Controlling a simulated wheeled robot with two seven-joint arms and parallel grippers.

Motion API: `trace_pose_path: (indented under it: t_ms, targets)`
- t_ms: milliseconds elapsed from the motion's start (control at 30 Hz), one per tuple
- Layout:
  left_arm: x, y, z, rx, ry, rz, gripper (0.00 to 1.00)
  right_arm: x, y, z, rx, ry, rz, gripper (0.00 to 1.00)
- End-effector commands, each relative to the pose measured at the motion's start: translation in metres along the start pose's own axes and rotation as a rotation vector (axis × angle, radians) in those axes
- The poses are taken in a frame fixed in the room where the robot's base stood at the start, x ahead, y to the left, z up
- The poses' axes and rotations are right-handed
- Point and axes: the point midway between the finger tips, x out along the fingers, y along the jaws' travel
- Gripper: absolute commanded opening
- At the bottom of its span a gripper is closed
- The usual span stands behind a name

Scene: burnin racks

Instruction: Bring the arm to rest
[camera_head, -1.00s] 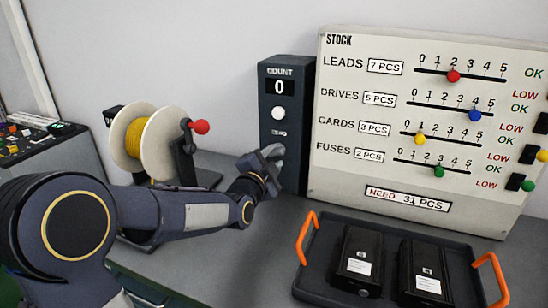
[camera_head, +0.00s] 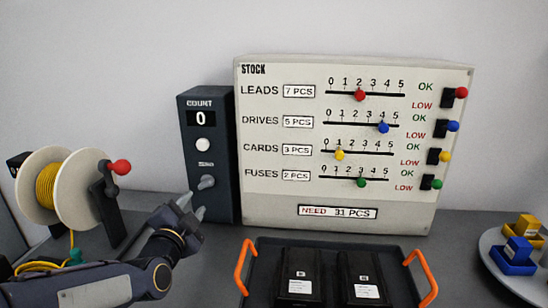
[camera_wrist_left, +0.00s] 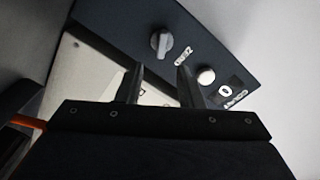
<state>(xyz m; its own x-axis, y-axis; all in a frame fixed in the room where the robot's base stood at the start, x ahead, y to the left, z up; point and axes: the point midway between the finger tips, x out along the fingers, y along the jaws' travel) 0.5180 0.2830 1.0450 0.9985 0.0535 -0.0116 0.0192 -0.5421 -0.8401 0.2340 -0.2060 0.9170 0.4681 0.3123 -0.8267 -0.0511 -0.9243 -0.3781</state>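My left gripper (camera_head: 194,208) is in front of the lower part of the dark count box (camera_head: 207,150), just below its grey knob (camera_head: 206,182). In the left wrist view the gripper's two fingers (camera_wrist_left: 160,84) stand apart with nothing between them, so it is open and empty. The knob (camera_wrist_left: 161,43) and a white button (camera_wrist_left: 205,76) show beyond the fingertips, apart from them. The count display (camera_head: 201,118) reads 0. My right gripper is not in view.
A spool of yellow wire (camera_head: 46,187) with a red-knobbed crank stands left of the arm. A dark tray (camera_head: 330,247) with orange handles holds two black drives in front of the stock board (camera_head: 300,215). A round plate (camera_head: 497,262) with blue and yellow parts is at right.

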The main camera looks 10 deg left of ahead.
Motion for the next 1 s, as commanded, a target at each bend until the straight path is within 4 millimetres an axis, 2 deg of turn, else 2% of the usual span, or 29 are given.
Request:
trace_pose_path:
  t_ms: [133,267,367,500,700,833,1000]
  targets:
    - [-0.019,0.0,0.0,-0.159,-0.032,0.097,0.34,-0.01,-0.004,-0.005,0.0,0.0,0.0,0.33]
    - [-0.058,0.01,-0.003,-0.429,-0.111,0.273,0.34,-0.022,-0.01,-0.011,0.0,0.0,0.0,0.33]
    - [-0.099,0.023,-0.008,-0.642,-0.209,0.416,0.34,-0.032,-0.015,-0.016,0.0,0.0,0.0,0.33]
    - [-0.163,0.043,-0.016,-0.898,-0.399,0.588,0.34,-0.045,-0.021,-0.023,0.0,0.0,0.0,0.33]
    - [-0.245,0.068,-0.022,-1.14,-0.71,0.72,0.34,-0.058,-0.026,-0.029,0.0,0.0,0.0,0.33]
    - [-0.276,0.077,-0.022,-1.21,-0.848,0.745,0.34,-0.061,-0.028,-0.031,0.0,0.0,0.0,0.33]
    - [-0.288,0.082,-0.021,-1.236,-0.907,0.752,0.34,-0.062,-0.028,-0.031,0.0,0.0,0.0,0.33]
